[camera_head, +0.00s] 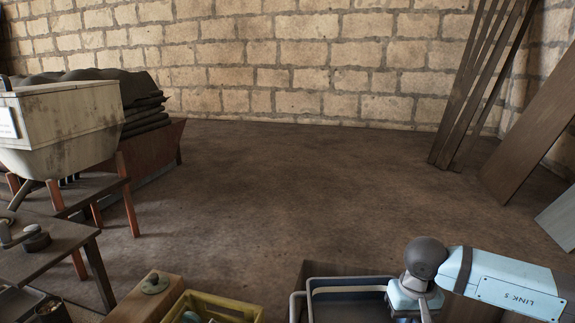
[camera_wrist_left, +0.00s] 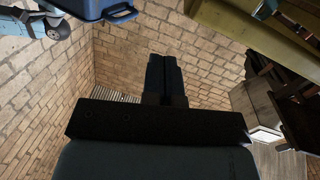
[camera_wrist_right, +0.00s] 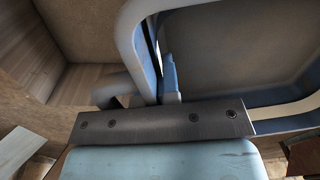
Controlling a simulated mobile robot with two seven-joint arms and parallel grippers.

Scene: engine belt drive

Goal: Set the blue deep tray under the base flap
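The blue deep tray (camera_head: 345,290) is at the bottom of the head view, cut off by the frame edge. Its grey rim and open inside (camera_wrist_right: 240,45) fill the upper right of the right wrist view. Its outside also shows at the top of the left wrist view (camera_wrist_left: 92,8). My right gripper (camera_wrist_right: 160,85) is at the tray's side wall, with the wall between its fingers, and looks shut on it. My left gripper (camera_wrist_left: 166,78) is shut and empty, outside the head view. I cannot make out a base flap.
A yellow crate (camera_head: 240,308) and a wooden block (camera_head: 148,298) stand left of the tray. A dark table (camera_head: 60,250) and a cream tub (camera_head: 65,120) on red legs are further left. Planks (camera_head: 485,80) lean at the right. The middle floor is clear.

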